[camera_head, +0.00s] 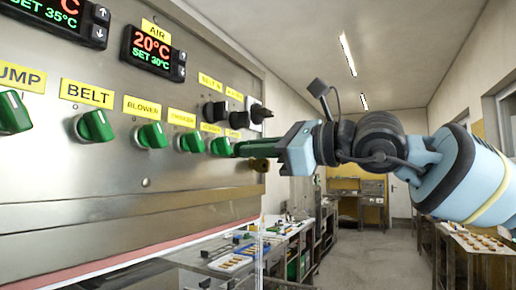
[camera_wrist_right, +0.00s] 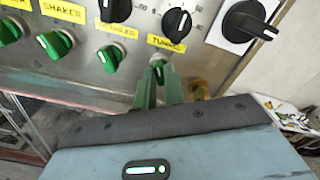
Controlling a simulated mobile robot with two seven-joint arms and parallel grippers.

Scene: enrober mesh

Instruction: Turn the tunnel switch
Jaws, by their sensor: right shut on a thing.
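The tunnel switch (camera_wrist_right: 157,64) is a green knob with a white mark, below the yellow TUNNEL label (camera_wrist_right: 166,43) on the steel panel in the right wrist view. The fingers of my right gripper (camera_wrist_right: 158,78) meet at it and are shut on it, covering its lower part. In the head view my right gripper (camera_head: 240,149) reaches the panel from the right, and its fingers hide the tunnel switch. The green cooler knob (camera_wrist_right: 110,57) is just left of it, apart from the fingers. My left gripper is not in view.
More green knobs, such as the belt knob (camera_head: 95,126), run left along the panel (camera_head: 110,190). Black dials (camera_head: 214,110) sit close above the gripper. A brass-coloured part (camera_head: 259,165) sticks out just below it. Worktables (camera_head: 290,232) stand beyond; the aisle is clear.

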